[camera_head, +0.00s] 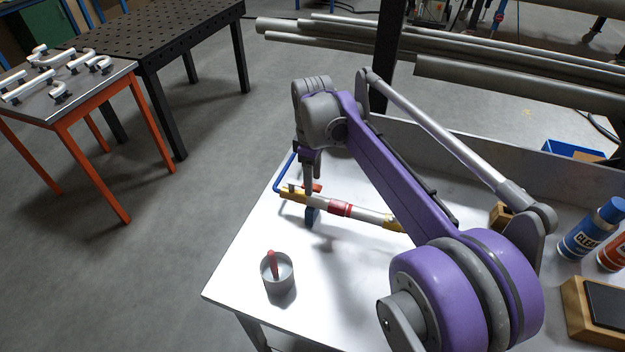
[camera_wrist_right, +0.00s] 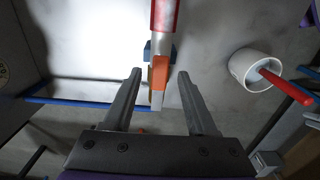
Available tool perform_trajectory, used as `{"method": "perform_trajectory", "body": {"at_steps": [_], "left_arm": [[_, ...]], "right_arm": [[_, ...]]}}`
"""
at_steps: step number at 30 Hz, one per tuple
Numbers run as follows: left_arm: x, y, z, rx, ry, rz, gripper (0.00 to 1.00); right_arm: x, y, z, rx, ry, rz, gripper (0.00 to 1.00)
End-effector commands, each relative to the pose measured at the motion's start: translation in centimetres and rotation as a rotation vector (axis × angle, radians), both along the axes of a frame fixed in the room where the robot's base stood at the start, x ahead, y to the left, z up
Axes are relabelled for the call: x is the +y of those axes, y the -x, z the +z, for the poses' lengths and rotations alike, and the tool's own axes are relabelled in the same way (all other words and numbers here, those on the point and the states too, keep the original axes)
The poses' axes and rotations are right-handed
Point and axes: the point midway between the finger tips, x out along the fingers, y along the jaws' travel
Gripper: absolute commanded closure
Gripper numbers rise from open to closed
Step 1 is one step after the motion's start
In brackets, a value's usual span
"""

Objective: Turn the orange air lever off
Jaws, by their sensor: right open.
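A torch (camera_head: 362,213) with a red band and yellow ends lies above the white table, held by a blue support (camera_head: 310,217). The orange air lever (camera_head: 317,187) is at its far left end, partly hidden by my right gripper (camera_head: 308,180). In the right wrist view, the orange lever (camera_wrist_right: 159,73) is between and just ahead of the two fingertips of my right gripper (camera_wrist_right: 158,78). The fingers are apart, one on each side of it, and no contact shows. The torch's red part (camera_wrist_right: 165,14) shows at the top. My left gripper is not in view.
A grey cup (camera_head: 278,283) with a red-handled tool stands near the table's front left edge. A blue bent rod (camera_head: 284,173) is beside the torch's end. Grey pipes (camera_head: 450,66) lie on a rack behind.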

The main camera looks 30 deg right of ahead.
Motion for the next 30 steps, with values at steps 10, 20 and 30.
{"method": "perform_trajectory", "body": {"at_steps": [10, 20, 30], "left_arm": [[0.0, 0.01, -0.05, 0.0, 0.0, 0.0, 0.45], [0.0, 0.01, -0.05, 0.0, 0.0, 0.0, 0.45], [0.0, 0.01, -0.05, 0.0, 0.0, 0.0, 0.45]], "right_arm": [[0.01, 0.0, -0.78, 0.0, 0.0, 0.0, 0.43], [0.0, 0.0, -0.76, 0.0, 0.0, 0.0, 0.93], [0.0, 0.0, -0.75, 0.0, 0.0, -0.001, 1.0]]}}
